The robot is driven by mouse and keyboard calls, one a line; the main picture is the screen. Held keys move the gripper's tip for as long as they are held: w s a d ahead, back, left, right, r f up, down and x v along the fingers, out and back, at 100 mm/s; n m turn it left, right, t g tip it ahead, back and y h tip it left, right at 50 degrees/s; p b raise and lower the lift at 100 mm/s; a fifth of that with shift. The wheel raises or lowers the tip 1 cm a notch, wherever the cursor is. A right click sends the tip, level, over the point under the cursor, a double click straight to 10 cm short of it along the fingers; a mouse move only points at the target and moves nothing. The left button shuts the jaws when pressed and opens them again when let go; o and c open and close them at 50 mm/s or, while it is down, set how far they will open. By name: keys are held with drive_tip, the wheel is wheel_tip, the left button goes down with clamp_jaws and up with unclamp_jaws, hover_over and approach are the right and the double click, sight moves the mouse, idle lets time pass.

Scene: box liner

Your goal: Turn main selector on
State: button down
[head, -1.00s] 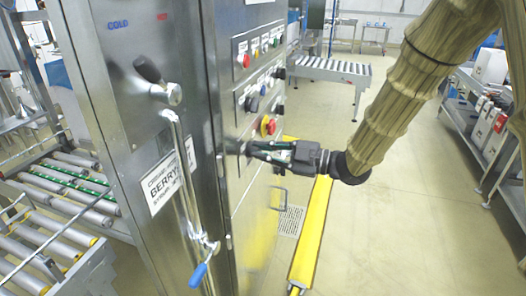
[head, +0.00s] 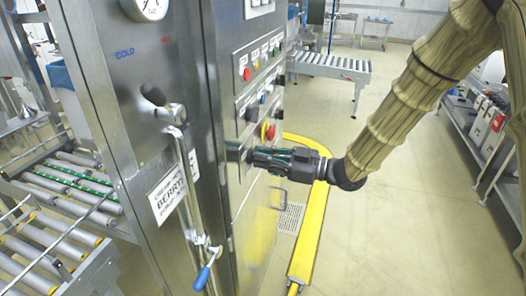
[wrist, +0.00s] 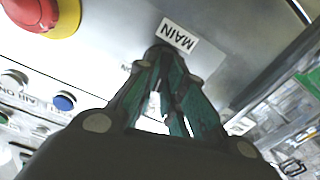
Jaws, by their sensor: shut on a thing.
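My gripper (head: 252,157) reaches the right-hand face of the steel cabinet (head: 230,90), below the red-and-yellow emergency stop (head: 268,132). In the wrist view my gripper (wrist: 165,62) has its green-lined fingers drawn together at the tips, just below the white MAIN label (wrist: 178,36). The fingers are shut on the main selector (wrist: 160,50), a dark knob mostly hidden between the fingertips. Its turn position cannot be told. The emergency stop also shows at the upper left of the wrist view (wrist: 45,12).
Coloured buttons (head: 258,62) sit higher on the same face. A lever with a blue handle (head: 203,275) and a black-knobbed lever (head: 153,96) stick out of the adjoining face. A yellow floor barrier (head: 310,235) runs below my arm. Open floor lies to the right.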

drive_tip(key=m+p, duration=0.2)
drive_tip(key=m, duration=0.1)
drive_tip(key=m+p, duration=0.3)
drive_tip(key=m, duration=0.1)
drive_tip(key=m+p, duration=0.2)
drive_tip(key=m, duration=0.2)
drive_tip(key=shift+w+d+r, duration=0.1)
drive_tip(key=shift+w, duration=0.2)
drive_tip(key=shift+m+p, duration=0.3)
drive_tip(key=shift+m, duration=0.1)
drive_tip(key=c, duration=1.5)
unclamp_jaws()
drive_tip(key=v, duration=1.2)
